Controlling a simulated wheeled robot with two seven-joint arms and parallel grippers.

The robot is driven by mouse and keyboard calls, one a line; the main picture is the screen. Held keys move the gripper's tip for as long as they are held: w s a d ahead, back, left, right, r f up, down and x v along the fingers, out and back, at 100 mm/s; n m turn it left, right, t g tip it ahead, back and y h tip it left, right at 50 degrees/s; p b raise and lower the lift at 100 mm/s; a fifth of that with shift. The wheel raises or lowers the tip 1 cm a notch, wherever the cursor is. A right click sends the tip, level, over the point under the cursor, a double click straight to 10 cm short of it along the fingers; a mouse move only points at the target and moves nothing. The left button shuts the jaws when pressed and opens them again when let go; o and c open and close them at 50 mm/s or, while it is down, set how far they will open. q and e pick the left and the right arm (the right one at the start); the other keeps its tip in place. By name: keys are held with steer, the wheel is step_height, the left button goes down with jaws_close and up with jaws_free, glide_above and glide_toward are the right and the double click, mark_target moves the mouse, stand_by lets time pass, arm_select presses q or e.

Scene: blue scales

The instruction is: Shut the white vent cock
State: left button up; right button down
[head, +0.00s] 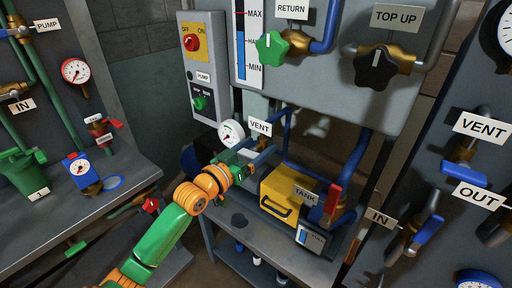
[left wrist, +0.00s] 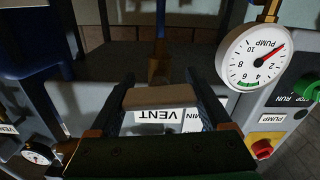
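A white VENT label (head: 260,127) hangs below the grey tank; it shows upside down in the left wrist view (left wrist: 166,115). My left gripper (head: 258,156) is at the pipework just below this label. In the left wrist view its two fingers (left wrist: 160,75) stand apart, with a pale tan block (left wrist: 160,96) between them, in front of the label. This block may be the vent cock's handle in shade; I cannot tell whether the fingers touch it. In the head view my gripper and pipes hide the cock. My right gripper is not in view.
A pump gauge (head: 231,133) is close to the left gripper. A yellow box (head: 287,191) and a red lever (head: 332,199) are to its right. A green knob (head: 271,46) and black knob (head: 375,67) are above. Another VENT label (head: 480,127) is at the far right.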

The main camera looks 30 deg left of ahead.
mark_target(245, 156)
arm_select(q)
steer(key=c, duration=0.8)
steer(key=shift+r+m+p, duration=0.2)
steer(key=shift+m+p, duration=0.3)
steer(key=shift+p, duration=0.05)
steer(key=shift+m, duration=0.3)
steer(key=shift+f, duration=0.15)
steer(key=o, duration=1.2)
steer(key=shift+o, duration=0.2)
steer(key=shift+s+f, duration=0.1)
steer(key=shift+s, duration=0.15)
steer(key=s, duration=0.4)
steer(key=s+b, duration=0.1)
steer(key=s, duration=0.1)
steer(key=shift+s+a, duration=0.25)
steer(key=shift+s, duration=0.05)
